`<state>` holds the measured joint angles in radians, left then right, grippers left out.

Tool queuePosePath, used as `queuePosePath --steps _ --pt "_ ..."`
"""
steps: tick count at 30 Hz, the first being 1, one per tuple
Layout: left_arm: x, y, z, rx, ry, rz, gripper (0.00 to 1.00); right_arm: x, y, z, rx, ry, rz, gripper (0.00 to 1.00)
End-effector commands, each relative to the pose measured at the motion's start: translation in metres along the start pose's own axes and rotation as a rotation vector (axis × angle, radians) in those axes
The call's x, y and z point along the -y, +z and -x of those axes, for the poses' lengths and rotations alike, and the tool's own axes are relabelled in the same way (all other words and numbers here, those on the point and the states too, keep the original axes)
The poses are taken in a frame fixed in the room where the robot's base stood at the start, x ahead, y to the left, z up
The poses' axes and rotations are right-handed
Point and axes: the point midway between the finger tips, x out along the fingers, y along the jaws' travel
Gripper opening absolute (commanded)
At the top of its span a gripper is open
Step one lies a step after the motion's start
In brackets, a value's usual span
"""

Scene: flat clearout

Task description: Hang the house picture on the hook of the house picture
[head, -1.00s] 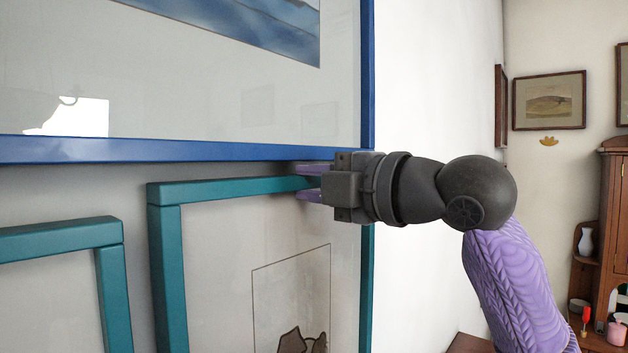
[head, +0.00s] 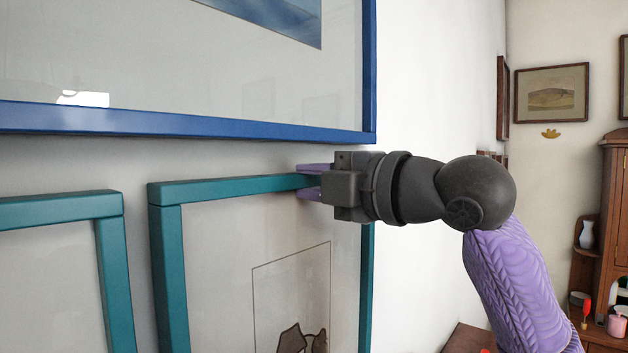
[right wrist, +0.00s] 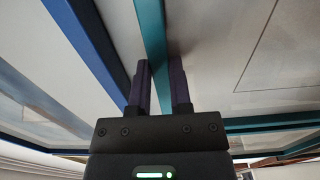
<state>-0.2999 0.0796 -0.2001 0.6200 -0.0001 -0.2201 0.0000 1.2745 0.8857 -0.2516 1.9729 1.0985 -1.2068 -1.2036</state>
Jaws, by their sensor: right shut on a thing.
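A teal-framed picture (head: 168,260) is in the lower middle of the head view. The right wrist view shows the teal bar (right wrist: 150,28) between the two purple fingers (right wrist: 160,66). The picture hangs upright, close to the white wall. No hook is visible. My left gripper is not in view.
A large blue-framed picture (head: 190,123) is on the wall just above the held one, with a narrow gap. Another teal-framed picture (head: 112,270) is at the left.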

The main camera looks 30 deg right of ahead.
Motion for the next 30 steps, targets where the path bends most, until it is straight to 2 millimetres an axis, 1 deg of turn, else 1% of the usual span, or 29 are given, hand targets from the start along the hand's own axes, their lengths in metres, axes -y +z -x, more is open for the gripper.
queuePosePath --steps 5,10,11,12,14,15,16,23,25,26,28,30 --pt "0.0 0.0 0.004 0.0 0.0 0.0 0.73 -0.003 0.0 0.002 0.0 0.006 0.0 0.0" --pt "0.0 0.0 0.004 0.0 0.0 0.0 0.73 -0.003 0.0 0.002 -0.001 0.007 0.0 0.0" --pt "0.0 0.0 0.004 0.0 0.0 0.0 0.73 -0.003 0.0 0.002 -0.001 0.007 0.0 0.31" --pt "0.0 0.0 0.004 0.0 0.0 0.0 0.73 -0.003 0.0 0.002 -0.001 0.007 0.0 0.39" --pt "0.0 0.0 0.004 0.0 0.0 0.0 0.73 -0.002 0.0 0.002 -0.001 0.006 0.0 0.52" --pt "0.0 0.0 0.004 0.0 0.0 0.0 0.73 -0.002 0.0 0.002 0.0 0.005 0.0 0.61" --pt "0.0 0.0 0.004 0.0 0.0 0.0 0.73 -0.002 0.0 0.002 -0.001 0.005 0.0 0.66" --pt "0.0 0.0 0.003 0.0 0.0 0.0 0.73 0.001 0.0 0.001 -0.001 -0.004 -0.001 0.66" --pt "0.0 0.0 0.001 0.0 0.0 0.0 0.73 0.001 0.0 0.004 0.0 -0.003 -0.001 0.66" --pt "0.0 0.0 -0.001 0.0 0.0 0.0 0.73 0.002 0.0 0.007 0.001 -0.002 0.0 0.66" --pt "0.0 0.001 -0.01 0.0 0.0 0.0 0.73 0.004 0.001 0.021 0.003 0.002 0.002 0.66" --pt "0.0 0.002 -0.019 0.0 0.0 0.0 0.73 0.004 0.001 0.04 0.004 0.004 0.003 0.66"
